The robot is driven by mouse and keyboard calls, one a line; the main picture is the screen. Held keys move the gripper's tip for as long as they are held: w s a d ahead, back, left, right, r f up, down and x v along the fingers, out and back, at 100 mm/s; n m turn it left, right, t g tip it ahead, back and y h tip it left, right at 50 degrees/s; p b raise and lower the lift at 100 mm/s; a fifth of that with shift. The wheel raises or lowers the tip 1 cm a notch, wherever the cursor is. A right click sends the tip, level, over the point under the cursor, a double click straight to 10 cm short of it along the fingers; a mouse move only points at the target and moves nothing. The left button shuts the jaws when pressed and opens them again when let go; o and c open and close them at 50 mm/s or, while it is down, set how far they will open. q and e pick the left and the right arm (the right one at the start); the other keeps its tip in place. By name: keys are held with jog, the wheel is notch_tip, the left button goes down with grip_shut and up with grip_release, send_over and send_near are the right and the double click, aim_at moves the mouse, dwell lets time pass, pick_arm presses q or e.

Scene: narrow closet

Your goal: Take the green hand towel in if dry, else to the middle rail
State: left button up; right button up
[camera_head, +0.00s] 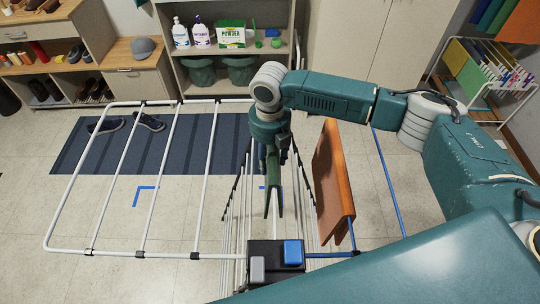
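The green hand towel (273,192) hangs in a narrow, edge-on strip at the middle of the drying rack. My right gripper (273,160) points down at the top of this towel, with its dark fingers on either side of it. Whether the fingers are closed on the cloth is hard to tell. Whether the towel rests on a rail is also unclear. The rack has white rails (166,185) on the left wing and a blue rail (388,185) on the right. My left gripper is not in view.
An orange towel (333,180) hangs just right of my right gripper. A black box (275,264) with a blue block (293,252) and a grey block (257,270) is at the rack's near end. Shelves (235,55) stand behind. A dark striped mat (90,150) lies under the left wing.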

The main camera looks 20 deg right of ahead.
dwell(0.3)
jog(key=o, duration=1.5)
jog(key=shift+f, duration=0.1)
